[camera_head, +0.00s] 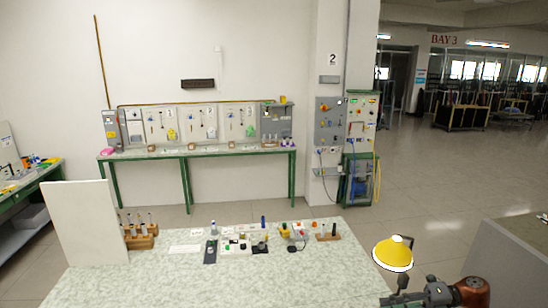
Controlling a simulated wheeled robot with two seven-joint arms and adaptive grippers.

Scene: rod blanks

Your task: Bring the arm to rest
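A wooden rack (141,240) with several upright grey rods stands at the left of the speckled near table (180,285). A smaller wooden block (328,237) with a dark upright piece stands at the table's back right. My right arm reaches in at the bottom right, and its dark gripper (418,296) is near the table's right edge, well apart from the rack and block. Its fingers are small and partly cut off, so I cannot tell whether they are open or hold anything. My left gripper is not in view.
A white panel (82,225) rises at the table's left. Switch boxes and small devices (237,245) line its back. The table's front middle is clear. A grey counter (520,255) is at right.

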